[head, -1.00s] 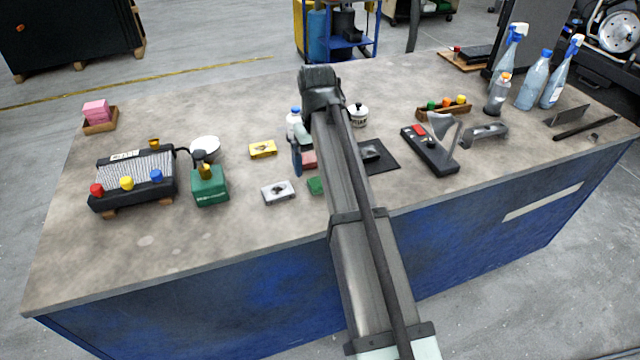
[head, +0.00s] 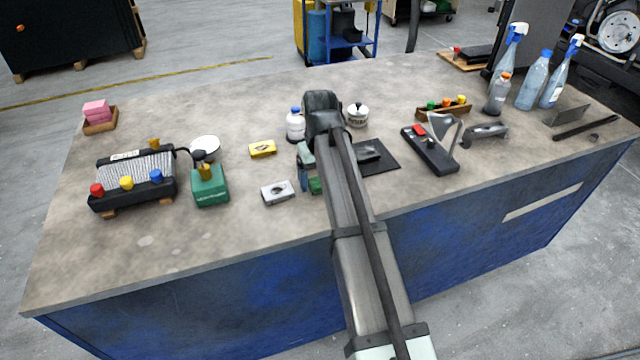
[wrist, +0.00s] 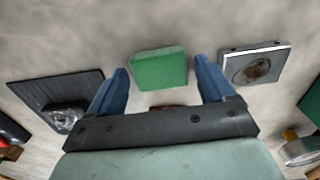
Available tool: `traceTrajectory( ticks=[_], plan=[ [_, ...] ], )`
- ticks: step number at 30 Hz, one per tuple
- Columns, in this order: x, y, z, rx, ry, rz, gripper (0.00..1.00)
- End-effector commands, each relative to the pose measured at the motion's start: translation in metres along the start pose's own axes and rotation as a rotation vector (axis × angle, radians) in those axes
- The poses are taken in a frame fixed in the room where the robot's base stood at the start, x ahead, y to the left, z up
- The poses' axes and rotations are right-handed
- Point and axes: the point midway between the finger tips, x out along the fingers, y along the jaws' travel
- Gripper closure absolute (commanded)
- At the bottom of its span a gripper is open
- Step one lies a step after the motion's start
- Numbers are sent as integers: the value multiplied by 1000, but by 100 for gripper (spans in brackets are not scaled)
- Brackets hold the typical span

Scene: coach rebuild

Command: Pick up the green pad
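The green pad (wrist: 158,70) lies on the worktop, in the upper middle of the wrist view. In the head view only a small part of the green pad (head: 316,186) shows beside my arm, the rest being hidden. My gripper (wrist: 160,70) is open, with one blue finger on each side of the pad in the wrist view. The pad sits between the fingertips in the picture, with nothing gripped. How far the fingers are above the worktop I cannot tell. In the head view my gripper (head: 304,180) is mostly hidden behind my arm.
A silver square block (head: 278,192) lies close on one side of the pad and a black mat (head: 382,160) with a dark part on the other. A yellow block (head: 262,149), a white bottle (head: 295,125) and a green canister (head: 209,186) stand nearby. The front worktop is clear.

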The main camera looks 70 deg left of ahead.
Motion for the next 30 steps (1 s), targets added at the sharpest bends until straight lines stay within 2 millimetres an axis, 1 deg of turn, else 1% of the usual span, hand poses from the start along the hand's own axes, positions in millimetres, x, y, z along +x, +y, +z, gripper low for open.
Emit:
traceTrajectory(
  ticks=[1,12,15,23,26,30],
  plan=[
    [0,0,0,0,0,0,23],
    [0,0,0,0,0,0,58],
    [0,0,0,0,0,0,66],
    [-3,0,0,0,0,0,66],
    [-12,0,-1,0,1,0,66],
    [-34,0,-1,0,2,0,66]
  ],
)
